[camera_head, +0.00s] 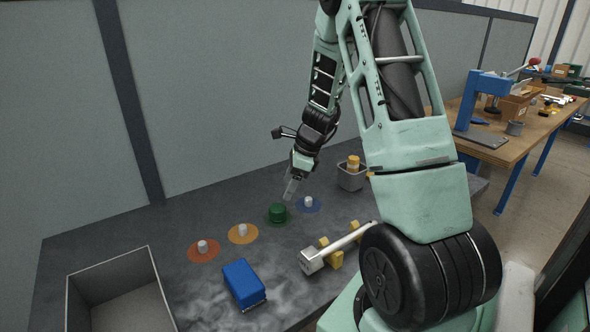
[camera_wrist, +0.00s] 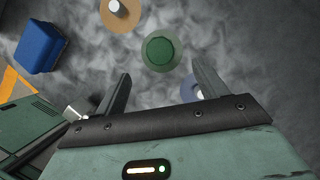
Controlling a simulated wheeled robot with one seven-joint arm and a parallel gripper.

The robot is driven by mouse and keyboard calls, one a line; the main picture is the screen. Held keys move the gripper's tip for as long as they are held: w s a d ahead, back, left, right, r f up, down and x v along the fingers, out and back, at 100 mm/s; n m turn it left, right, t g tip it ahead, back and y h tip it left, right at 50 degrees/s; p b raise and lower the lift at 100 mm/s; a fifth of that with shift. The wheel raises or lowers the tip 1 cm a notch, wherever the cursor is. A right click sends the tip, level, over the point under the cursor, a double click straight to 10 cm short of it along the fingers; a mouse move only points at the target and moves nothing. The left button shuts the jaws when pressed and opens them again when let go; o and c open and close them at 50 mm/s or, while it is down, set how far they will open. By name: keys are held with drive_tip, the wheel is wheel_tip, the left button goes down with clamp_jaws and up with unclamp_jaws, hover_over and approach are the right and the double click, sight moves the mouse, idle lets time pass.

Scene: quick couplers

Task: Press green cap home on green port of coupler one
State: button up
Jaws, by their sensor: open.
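The green cap (camera_head: 277,211) sits upright on a green disc on the dark table. Any post beneath it is hidden, and I cannot tell how far down it is seated. In the wrist view the cap (camera_wrist: 159,49) shows from above as a round green top inside a paler green ring. My gripper (camera_head: 290,190) is open and empty, above the table and close to the cap. In the wrist view the cap lies ahead of the gap between the spread fingers (camera_wrist: 163,84), apart from both.
White posts stand on a red-orange disc (camera_head: 203,250), a yellow-orange disc (camera_head: 242,234) and a blue disc (camera_head: 308,204).

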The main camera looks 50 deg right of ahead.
sight(277, 207)
drive_tip(key=x, duration=1)
drive_tip(key=shift+f+b, duration=0.1)
drive_tip(key=shift+b, duration=0.25)
drive_tip(key=shift+c, duration=0.3)
drive_tip(key=c, duration=1.1)
